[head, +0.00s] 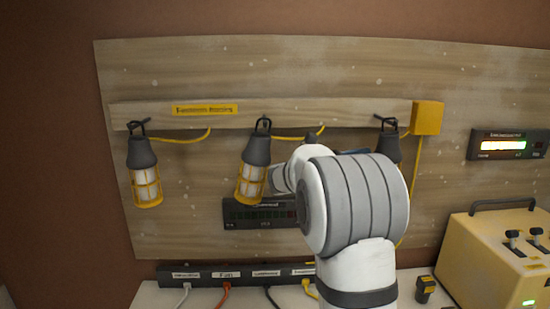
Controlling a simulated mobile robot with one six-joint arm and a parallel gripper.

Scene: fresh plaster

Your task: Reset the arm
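My white and grey arm rises from the lower middle of the head view, with its large joint in front of the board. Its far end points toward the wooden board (300,75), near the middle lantern. My gripper's fingers are hidden behind the arm's own links, so I cannot see whether they are open or shut or hold anything.
Yellow-caged lanterns hang from hooks on a wooden rail (340,114): one at left (145,180), one in the middle (252,170), one at right (388,145) partly hidden by my arm. A power strip (205,275) with plugged cables and a yellow box with switches (490,260) stand below.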

